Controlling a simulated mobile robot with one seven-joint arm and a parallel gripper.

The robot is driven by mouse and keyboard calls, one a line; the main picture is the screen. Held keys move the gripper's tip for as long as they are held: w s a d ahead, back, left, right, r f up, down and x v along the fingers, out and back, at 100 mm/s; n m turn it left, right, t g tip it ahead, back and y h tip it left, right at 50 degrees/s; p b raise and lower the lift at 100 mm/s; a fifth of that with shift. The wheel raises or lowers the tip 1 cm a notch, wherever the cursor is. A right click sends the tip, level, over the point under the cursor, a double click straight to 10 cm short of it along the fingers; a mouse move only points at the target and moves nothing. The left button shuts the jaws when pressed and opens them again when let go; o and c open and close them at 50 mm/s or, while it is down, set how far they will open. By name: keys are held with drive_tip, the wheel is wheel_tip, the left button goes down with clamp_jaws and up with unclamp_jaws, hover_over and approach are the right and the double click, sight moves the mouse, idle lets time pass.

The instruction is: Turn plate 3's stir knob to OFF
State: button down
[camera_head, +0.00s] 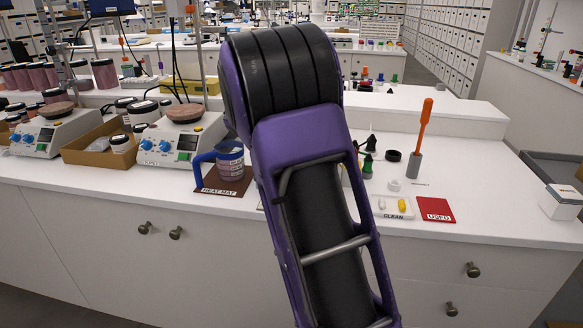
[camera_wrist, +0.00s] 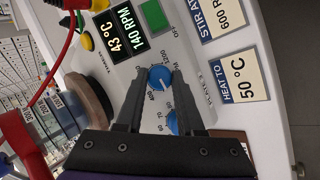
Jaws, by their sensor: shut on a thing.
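In the wrist view, a hotplate's white front panel (camera_wrist: 190,62) has a blue knob (camera_wrist: 157,78) with a pale pointer mark and printed scale figures, including 400 and 1200, around it. My gripper (camera_wrist: 159,80) is shut on this knob, one finger on each side. A second blue knob (camera_wrist: 172,122) sits below it, partly hidden by a finger. The display (camera_wrist: 120,36) reads 43 °C and 140 RPM. "OFF" is printed near the green square. The plate's number is not readable. In the head view, my arm hides the gripper and this hotplate.
Labels for stir (camera_wrist: 218,17) and heat (camera_wrist: 238,80) are beside the panel. In the head view, two other hotplates (camera_head: 160,158) (camera_head: 28,138), a blue-handled vessel (camera_head: 230,162) on the heat mat (camera_head: 212,188), and a red "USED" mat (camera_head: 436,210) are on the bench.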

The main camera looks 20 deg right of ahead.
drive_tip(key=n, duration=0.2)
drive_tip(key=n+h+b, duration=0.1)
drive_tip(key=shift+a+f+n+t+b, duration=0.1)
drive_tip(key=shift+f+n+t+b, duration=0.1)
drive_tip(key=shift+n+t+b, duration=0.15)
drive_tip(key=shift+n+t+h+b, duration=0.3)
drive_tip(key=shift+n+h, duration=0.1)
drive_tip(key=shift+n, duration=0.45)
drive_tip(key=shift+r, duration=0.1)
drive_tip(key=c, duration=0.5)
unclamp_jaws()
drive_tip(key=shift+s, duration=0.1)
drive_tip(key=p+v, duration=0.2)
drive_tip(key=v, duration=1.5)
drive_tip(key=shift+s+a, duration=0.1)
drive_tip(key=shift+a, duration=0.15)
